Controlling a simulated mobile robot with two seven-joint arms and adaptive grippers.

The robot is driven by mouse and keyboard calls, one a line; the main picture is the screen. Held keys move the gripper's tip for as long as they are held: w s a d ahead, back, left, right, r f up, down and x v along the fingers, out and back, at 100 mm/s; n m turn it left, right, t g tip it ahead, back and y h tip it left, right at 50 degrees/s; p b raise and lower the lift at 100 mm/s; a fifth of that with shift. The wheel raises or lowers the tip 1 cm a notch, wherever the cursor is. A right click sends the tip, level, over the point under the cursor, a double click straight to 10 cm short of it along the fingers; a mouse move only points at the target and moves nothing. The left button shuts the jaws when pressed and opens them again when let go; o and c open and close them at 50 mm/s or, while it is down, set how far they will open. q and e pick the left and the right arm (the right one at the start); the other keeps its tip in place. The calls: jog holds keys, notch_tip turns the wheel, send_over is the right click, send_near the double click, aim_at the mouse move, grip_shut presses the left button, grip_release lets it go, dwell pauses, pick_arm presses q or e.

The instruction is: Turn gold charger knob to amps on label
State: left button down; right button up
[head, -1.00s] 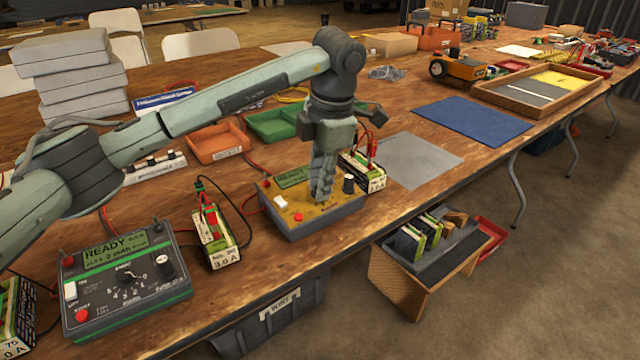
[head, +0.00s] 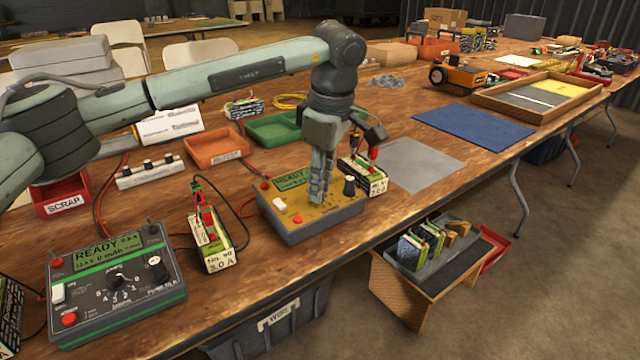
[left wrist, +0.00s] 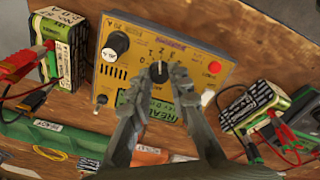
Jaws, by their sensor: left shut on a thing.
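The gold charger (head: 334,212) sits near the table's front edge, with a green screen, white switch, red button and black side knob. My left gripper (head: 318,198) points down over its middle, fingers closed around the dial knob, which they hide in the head view. In the left wrist view, my left gripper (left wrist: 161,80) has its fingertips on either side of the black knob (left wrist: 158,69). Numbers ring the knob; its exact setting is unclear. A labelled battery pack (head: 377,185) stands right behind the charger, wired to it; its amps figure is small. My right gripper is out of view.
A black-and-green charger (head: 118,287) reading READY and another labelled pack (head: 219,257) are to the left. Orange (head: 207,150) and green (head: 262,136) trays lie behind. A grey mat (head: 413,172) to the right is clear.

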aim_at(328, 208)
pick_arm(q)
jog(key=shift+m, duration=0.4)
jog(key=c, duration=1.4)
grip_release()
jog(key=r, duration=0.4)
jog(key=s+d+r, duration=0.1)
jog(key=r, duration=0.7)
jog(key=shift+s+d, duration=0.15)
jog(key=shift+s, duration=0.25)
jog(key=shift+s+f, duration=0.1)
